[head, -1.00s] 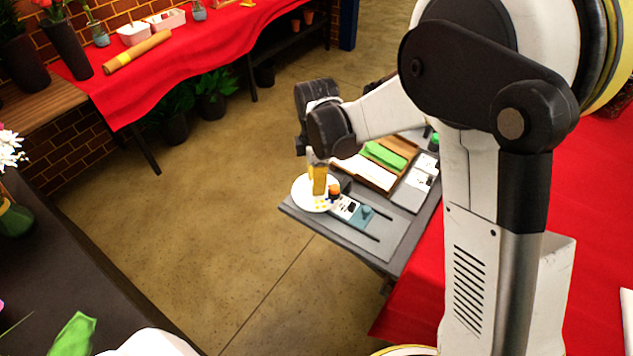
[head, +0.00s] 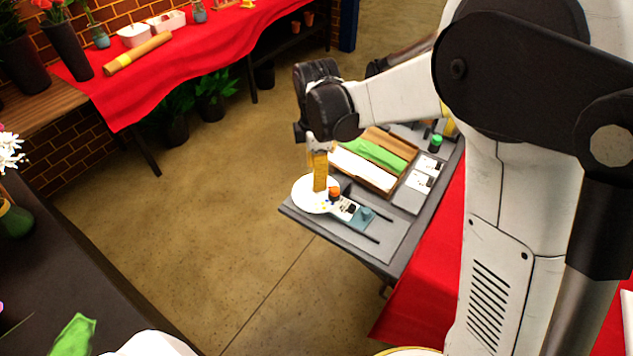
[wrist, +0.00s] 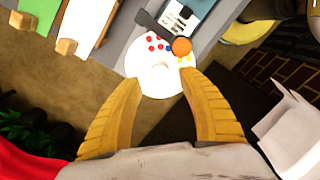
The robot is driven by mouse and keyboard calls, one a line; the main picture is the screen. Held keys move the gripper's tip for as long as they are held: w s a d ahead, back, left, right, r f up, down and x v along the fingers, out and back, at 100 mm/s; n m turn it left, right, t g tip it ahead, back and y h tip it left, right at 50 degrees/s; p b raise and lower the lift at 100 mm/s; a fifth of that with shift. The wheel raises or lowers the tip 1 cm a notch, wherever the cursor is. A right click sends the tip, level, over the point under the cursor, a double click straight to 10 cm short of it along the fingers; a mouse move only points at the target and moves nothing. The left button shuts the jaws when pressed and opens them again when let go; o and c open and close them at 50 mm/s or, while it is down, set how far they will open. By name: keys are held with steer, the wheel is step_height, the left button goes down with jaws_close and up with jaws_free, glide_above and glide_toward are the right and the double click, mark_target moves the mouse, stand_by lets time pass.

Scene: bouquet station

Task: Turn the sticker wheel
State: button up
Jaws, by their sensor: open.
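The sticker wheel (head: 308,196) is a white disc at the left corner of the grey worktable. In the wrist view the wheel (wrist: 158,80) carries small red, blue and yellow dots near its far edge. An orange knob (wrist: 181,47) stands at the rim; it also shows in the head view (head: 334,192). My gripper (wrist: 163,88) is open, its two yellow fingers apart and nothing between them. In the head view my gripper (head: 320,188) points down over the wheel; I cannot tell whether the fingertips touch it.
A grey and blue device (head: 357,213) sits right beside the wheel. Behind it lie a wooden tray (head: 385,182) with green and white sheets, white cards (head: 422,176) and a green-capped bottle (head: 435,142). A red-draped table (head: 200,65) stands at the back left, with open floor between.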

step_height(320, 180, up, 8)
steer(key=shift+f, duration=0.15)
stand_by(0.3)
steer(key=s+d+r+m+t, duration=0.2)
steer(key=s+d+m+t, duration=0.1)
steer(key=s+d+m, duration=0.4)
steer(key=s+d+r+m+t, duration=0.2)
steer(key=s+d+m+t, duration=0.2)
steer(key=s+d+m, duration=0.4)
steer(key=s+m, duration=0.3)
steer(key=m, duration=0.1)
steer(key=shift+d+r, duration=0.25)
steer(key=shift+r, duration=0.15)
stand_by(0.8)
